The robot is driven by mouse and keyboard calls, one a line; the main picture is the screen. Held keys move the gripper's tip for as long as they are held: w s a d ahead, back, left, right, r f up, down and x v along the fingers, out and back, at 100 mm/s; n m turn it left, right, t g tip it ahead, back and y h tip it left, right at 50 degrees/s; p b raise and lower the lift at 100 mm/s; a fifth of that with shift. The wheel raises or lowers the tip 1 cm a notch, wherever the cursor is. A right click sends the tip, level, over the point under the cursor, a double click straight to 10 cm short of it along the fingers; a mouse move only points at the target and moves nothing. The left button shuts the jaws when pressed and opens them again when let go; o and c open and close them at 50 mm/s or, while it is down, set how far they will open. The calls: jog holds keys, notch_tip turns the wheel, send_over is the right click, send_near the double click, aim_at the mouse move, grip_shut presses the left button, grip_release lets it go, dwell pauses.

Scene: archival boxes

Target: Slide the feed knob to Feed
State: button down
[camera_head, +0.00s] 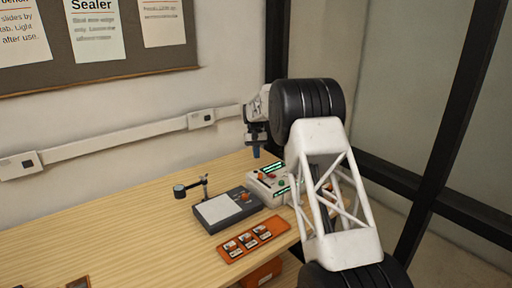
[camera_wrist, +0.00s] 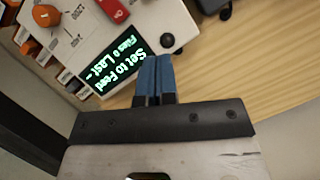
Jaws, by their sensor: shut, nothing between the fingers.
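A white device (camera_head: 268,188) stands on the wooden bench, partly hidden by my arm in the head view. In the wrist view its white panel (camera_wrist: 150,18) carries a dark screen (camera_wrist: 104,60) with green text that reads "Set to Feed", "Files 0", "Last -". An orange knob (camera_wrist: 47,15), a red part (camera_wrist: 113,10) and a round black part (camera_wrist: 167,40) are on the panel; I cannot tell which is the feed knob or its setting. My gripper (camera_head: 256,153) has blue fingertips (camera_wrist: 153,68), shut and empty, above the bench by the device's screen edge.
A dark grey unit (camera_head: 240,218) with a pale plate and a small jointed stand sits left of the device. An orange tray (camera_head: 229,254) with several labelled pieces lies in front. Bare bench (camera_head: 120,235) is at the left. A wall and trunking are behind.

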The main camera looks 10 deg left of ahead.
aim_at(260, 177)
jog(key=x, duration=0.4)
jog(key=shift+s, duration=0.1)
jog(key=shift+s+d+r, duration=0.1)
jog(key=shift+s+d, duration=0.2)
jog(key=shift+s, duration=0.6)
jog(key=shift+s+d, duration=0.25)
jog(key=shift+s, duration=0.65)
jog(key=shift+s+d, duration=2.15)
jog(key=shift+s, duration=0.05)
